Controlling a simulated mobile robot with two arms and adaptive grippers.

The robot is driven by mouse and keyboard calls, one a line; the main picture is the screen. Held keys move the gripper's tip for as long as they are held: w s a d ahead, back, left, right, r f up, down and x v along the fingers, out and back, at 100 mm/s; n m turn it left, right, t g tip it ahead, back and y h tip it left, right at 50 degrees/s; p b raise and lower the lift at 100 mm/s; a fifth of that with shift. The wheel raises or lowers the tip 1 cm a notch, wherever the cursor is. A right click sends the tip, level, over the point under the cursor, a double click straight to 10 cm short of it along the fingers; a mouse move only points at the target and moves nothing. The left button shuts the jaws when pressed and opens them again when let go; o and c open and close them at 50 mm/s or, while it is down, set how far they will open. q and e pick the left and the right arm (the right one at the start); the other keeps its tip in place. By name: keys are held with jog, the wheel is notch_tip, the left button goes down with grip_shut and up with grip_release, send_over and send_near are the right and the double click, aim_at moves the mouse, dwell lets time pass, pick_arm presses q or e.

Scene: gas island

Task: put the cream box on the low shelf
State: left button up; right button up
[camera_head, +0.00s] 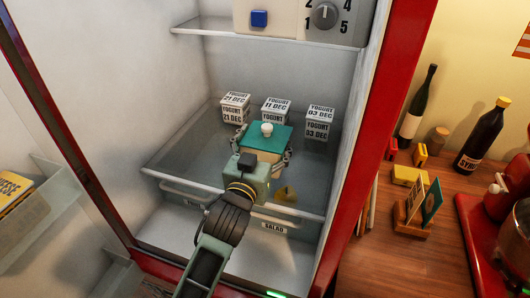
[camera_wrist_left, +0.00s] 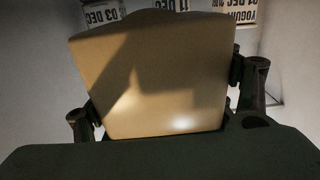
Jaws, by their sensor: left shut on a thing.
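The cream box (camera_head: 258,153) has a teal lid with a white knob. It is inside the open fridge, over the low shelf (camera_head: 190,160) and in front of the yogurt cubes. In the left wrist view the cream box (camera_wrist_left: 160,75) fills the middle, with a finger at each side. My left gripper (camera_head: 263,150) is shut on it from the front. The gripper and arm hide the box's lower front, so I cannot tell whether it touches the shelf. My right gripper is not in view.
Several yogurt cubes (camera_head: 277,109) stand behind the box. An upper shelf (camera_head: 210,27) and a dial panel (camera_head: 300,17) are above. A salad drawer (camera_head: 275,226) is below. The red fridge wall (camera_head: 375,130) bounds the right; a counter with bottles lies beyond.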

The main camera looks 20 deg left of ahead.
pick_arm(q)
notch_tip(320, 180, down, 3)
jog(key=shift+w+f, duration=0.1)
jog(key=shift+f, duration=0.1)
jog(key=o, duration=1)
jog(key=shift+f, duration=0.1)
jog(key=o, duration=0.4)
jog(key=shift+o, duration=0.2)
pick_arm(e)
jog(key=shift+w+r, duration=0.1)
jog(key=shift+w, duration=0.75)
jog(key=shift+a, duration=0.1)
